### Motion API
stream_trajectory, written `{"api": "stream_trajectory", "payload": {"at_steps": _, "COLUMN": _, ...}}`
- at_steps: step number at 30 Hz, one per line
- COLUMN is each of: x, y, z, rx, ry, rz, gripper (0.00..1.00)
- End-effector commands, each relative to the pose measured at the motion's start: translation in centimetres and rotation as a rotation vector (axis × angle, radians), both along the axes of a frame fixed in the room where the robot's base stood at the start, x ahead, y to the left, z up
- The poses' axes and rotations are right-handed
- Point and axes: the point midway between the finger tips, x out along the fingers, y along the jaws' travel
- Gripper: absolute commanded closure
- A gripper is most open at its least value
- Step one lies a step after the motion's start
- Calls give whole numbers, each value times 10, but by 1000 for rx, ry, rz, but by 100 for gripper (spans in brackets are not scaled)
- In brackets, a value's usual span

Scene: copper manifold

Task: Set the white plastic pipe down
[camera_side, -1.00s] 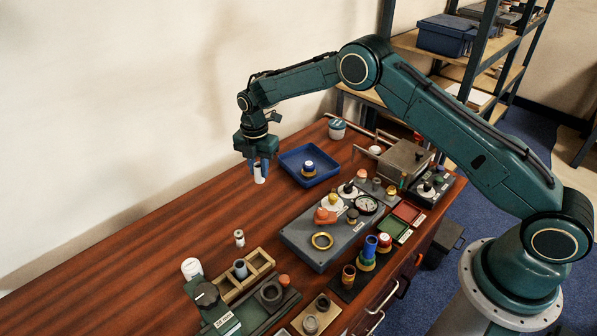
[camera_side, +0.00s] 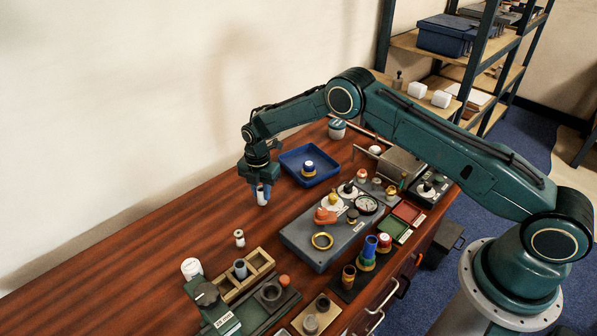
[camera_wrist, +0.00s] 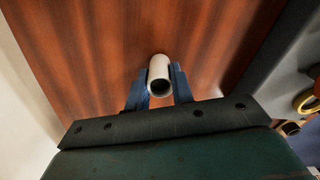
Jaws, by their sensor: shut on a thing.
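My gripper (camera_side: 262,189) is shut on the white plastic pipe (camera_side: 262,199), left of the blue tray on the wooden bench. In the wrist view the pipe (camera_wrist: 159,70) stands between the two blue fingers (camera_wrist: 160,88), its open end facing the camera. The pipe is upright, with its lower end at or just above the bench top; I cannot tell whether it touches. The fingers hide part of its sides.
A grey fixture plate (camera_side: 305,248) is further right. A small fitting (camera_side: 239,237) stands nearer the front. The bench (camera_side: 150,255) to the left is clear.

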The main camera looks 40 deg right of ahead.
Motion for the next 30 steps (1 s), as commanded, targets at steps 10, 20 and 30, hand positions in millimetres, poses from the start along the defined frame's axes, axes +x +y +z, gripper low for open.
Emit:
{"api": "stream_trajectory", "payload": {"at_steps": 10, "x": 1, "y": 0, "z": -4, "rx": 0, "ry": -2, "rz": 0, "gripper": 98}}
{"api": "stream_trajectory", "payload": {"at_steps": 20, "x": 0, "y": 0, "z": -7, "rx": 1, "ry": -2, "rz": 0, "gripper": 55}}
{"api": "stream_trajectory", "payload": {"at_steps": 30, "x": 1, "y": 0, "z": -5, "rx": 0, "ry": -2, "rz": 0, "gripper": 55}}
